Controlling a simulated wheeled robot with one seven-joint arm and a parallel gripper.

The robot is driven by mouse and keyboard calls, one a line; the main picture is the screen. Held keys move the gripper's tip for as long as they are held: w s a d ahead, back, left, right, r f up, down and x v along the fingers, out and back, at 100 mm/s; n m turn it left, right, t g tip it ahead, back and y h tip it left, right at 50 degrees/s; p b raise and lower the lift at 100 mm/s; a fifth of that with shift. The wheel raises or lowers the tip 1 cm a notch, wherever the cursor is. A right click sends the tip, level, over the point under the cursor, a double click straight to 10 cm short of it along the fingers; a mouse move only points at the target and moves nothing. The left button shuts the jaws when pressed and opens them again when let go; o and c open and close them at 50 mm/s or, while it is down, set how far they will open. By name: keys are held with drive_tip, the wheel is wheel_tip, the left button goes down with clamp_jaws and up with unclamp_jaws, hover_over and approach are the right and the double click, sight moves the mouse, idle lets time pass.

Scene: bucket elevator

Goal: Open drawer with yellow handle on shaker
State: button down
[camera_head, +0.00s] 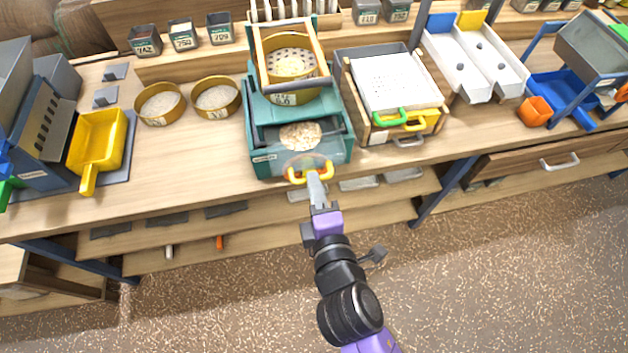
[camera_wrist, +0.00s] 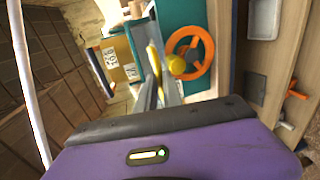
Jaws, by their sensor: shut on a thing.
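The teal shaker (camera_head: 258,108) stands on the workbench at the middle of the head view, with a wood-framed sieve in its top. Its front tray-like drawer (camera_head: 263,163) shows a dark interior with pale grains (camera_head: 300,136). A yellow handle (camera_head: 297,179) is at the front of the drawer, and it also shows in the wrist view (camera_wrist: 154,62). My gripper (camera_head: 315,180) is at the handle from the front, its fingers shut on it and hiding its middle. In the wrist view an orange wheel with a yellow knob (camera_wrist: 190,52) is beside the handle, against teal.
Two round sieves (camera_head: 216,97) and a yellow scoop (camera_head: 95,140) are to the left. A box with green and yellow handles (camera_head: 395,95) is close on the right. White trays (camera_head: 470,60) are farther right. A shelf with grey pieces is below; open floor (camera_head: 500,270) lies in front.

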drive_tip(key=c, duration=1.8)
unclamp_jaws()
drive_tip(key=shift+o, duration=0.2)
drive_tip(key=b+v, duration=0.1)
drive_tip(key=v, duration=0.6)
drive_tip(key=shift+s+d, duration=0.2)
drive_tip(key=shift+s, duration=0.15)
